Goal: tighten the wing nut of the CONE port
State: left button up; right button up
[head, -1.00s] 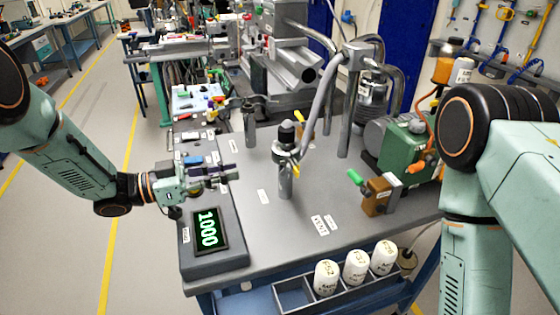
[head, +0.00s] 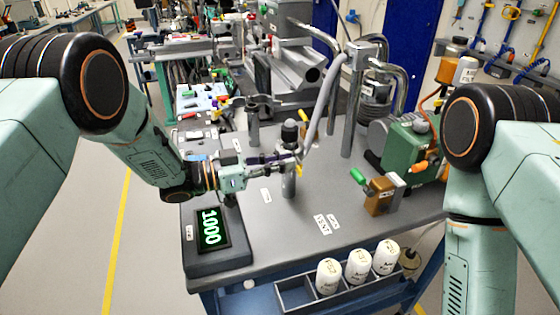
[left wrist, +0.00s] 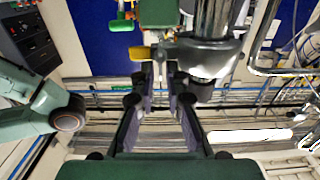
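A yellow wing nut (left wrist: 140,53) shows in the left wrist view on a grey metal clamp (left wrist: 200,55) around an upright pipe. It lies just beyond the fingertips, nearest the left one in the picture. My left gripper (left wrist: 158,72) is open, with a gap between its two dark fingers and nothing held. In the head view my left gripper (head: 284,160) reaches right to the short post (head: 289,186) with a black-topped fitting (head: 290,131), and hides most of the clamp there. I cannot tell contact. No port label is readable as CONE. My right gripper is out of view.
A bent hose (head: 322,100) rises behind the post. A brown valve block (head: 380,196) with a green handle stands to the right. White bottles (head: 358,266) stand in a front tray.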

pick_arm(q)
jog(key=shift+a, duration=0.3)
grip_shut()
jog(key=shift+d, duration=0.1)
